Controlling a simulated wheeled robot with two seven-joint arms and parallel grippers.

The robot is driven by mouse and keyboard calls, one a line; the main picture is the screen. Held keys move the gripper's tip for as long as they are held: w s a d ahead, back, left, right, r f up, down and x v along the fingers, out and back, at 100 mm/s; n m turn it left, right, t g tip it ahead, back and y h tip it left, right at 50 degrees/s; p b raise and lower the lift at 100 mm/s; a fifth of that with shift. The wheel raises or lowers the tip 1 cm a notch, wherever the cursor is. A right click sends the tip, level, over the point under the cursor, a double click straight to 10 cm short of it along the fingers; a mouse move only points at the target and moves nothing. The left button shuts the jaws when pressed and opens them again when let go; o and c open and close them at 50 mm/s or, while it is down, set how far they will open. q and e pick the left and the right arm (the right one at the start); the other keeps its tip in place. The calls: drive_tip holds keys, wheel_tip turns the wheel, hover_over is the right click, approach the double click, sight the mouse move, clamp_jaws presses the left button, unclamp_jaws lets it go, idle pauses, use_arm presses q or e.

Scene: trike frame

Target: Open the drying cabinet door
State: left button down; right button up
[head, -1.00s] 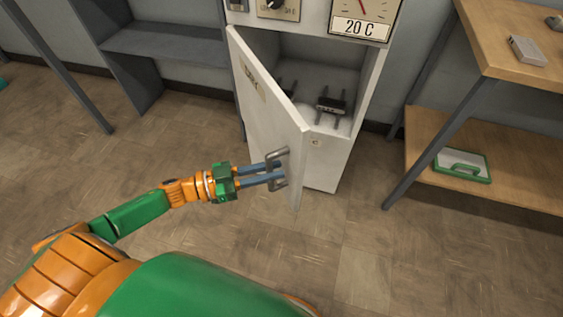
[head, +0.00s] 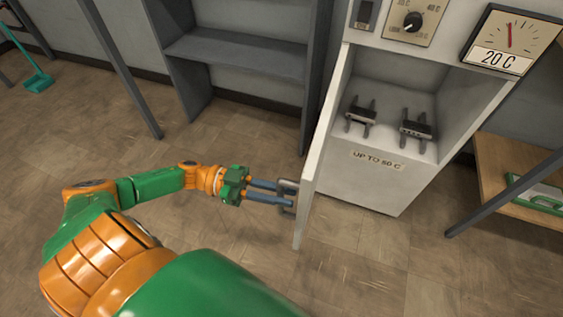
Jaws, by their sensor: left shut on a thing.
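The white drying cabinet (head: 385,182) stands at the right of centre in the head view. Its door (head: 319,150) is hinged on the left and stands wide open, seen nearly edge-on. The door handle (head: 289,190) is a grey bar on the door's outer face. My left gripper (head: 288,195) is shut on this handle, with its blue fingers reaching in from the left. The open interior shows two dark racks or fixtures (head: 418,128) on its floor. My right gripper is not in view.
A dial (head: 404,22) and a gauge reading 20 C (head: 510,42) are on the cabinet's upper front. A grey shelf unit (head: 235,50) stands behind to the left. A wooden table's lower shelf (head: 500,155) is at the right.

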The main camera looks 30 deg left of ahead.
use_arm(q)
drive_tip(key=shift+s+a+f, duration=0.1)
drive_tip(key=shift+a, duration=0.3)
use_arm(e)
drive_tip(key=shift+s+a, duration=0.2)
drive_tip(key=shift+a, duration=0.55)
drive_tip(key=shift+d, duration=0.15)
use_arm(q)
drive_tip(key=c, duration=0.8)
unclamp_jaws()
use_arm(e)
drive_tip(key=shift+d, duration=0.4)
use_arm(q)
drive_tip(key=b+v, duration=0.1)
drive_tip(key=v, duration=0.6)
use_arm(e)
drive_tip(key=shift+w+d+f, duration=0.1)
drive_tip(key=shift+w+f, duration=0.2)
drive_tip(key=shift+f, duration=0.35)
use_arm(q)
drive_tip(key=shift+a, duration=0.1)
